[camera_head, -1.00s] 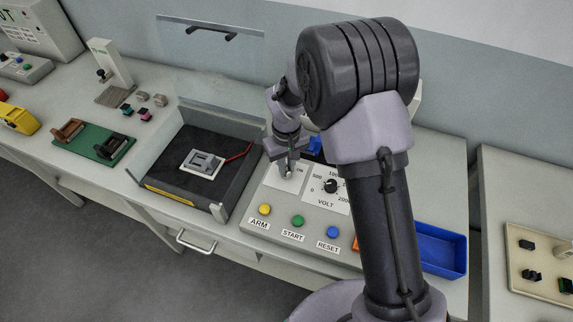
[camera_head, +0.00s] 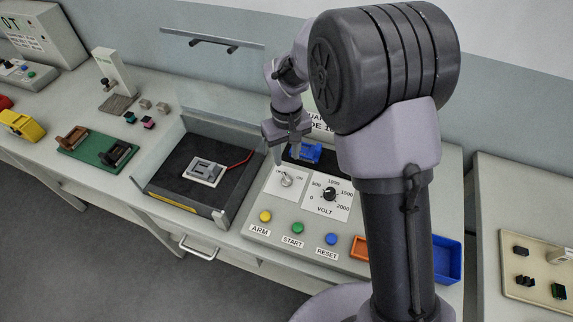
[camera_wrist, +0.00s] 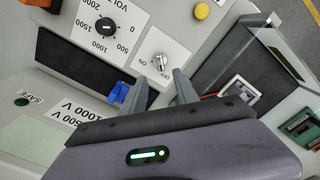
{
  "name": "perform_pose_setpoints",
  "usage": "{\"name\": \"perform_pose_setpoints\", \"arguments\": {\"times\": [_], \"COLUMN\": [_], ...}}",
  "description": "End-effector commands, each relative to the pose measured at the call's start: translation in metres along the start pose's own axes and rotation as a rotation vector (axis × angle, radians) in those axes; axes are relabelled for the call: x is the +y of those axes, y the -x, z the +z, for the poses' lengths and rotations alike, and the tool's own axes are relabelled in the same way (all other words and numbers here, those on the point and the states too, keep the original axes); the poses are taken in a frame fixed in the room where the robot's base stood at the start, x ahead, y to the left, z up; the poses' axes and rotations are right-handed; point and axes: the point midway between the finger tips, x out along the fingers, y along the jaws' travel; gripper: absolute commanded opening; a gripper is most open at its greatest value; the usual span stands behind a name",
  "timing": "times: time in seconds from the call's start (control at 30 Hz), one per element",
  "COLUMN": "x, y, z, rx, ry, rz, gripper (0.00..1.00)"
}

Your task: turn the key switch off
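The key switch (camera_head: 286,181) is a small silver knob on a white plate marked OFF and ON, on the sloped grey panel. In the head view, part of the OFF label is hidden by a finger.
A VOLT dial (camera_head: 330,194) sits right of the switch. Yellow ARM (camera_head: 265,216), green START (camera_head: 298,228) and blue RESET (camera_head: 331,239) buttons line the panel's front. A dark tray with clear guards (camera_head: 219,218) stands left. A blue part (camera_head: 311,154) lies behind the switch.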

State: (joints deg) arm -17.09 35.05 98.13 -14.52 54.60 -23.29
Motion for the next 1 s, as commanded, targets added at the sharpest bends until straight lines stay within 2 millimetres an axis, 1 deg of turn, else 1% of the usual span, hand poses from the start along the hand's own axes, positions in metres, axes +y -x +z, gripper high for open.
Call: {"name": "perform_pose_setpoints", "arguments": {"times": [0.03,0.1,0.2,0.3,0.43,0.83,0.87,0.93,0.97,1.0], "x": [0.000,0.000,0.000,0.000,0.000,0.001,0.002,0.007,0.010,0.014], "y": [0.020,0.040,0.061,0.073,0.077,0.078,0.081,0.097,0.107,0.120], "z": [-0.001,-0.001,-0.001,-0.001,0.000,0.001,0.004,0.019,0.031,0.051], "rx": [0.004,0.003,0.003,0.001,0.000,0.004,0.012,0.053,0.083,0.127], "ry": [0.000,0.000,0.001,0.001,0.000,-0.005,-0.016,-0.077,-0.119,-0.188], "rz": [0.000,0.000,0.000,0.000,-0.001,-0.001,-0.002,-0.009,-0.014,-0.023], "gripper": [0.36,0.36,0.36,0.36,0.36,0.36,0.36,0.36,0.36,0.36]}}
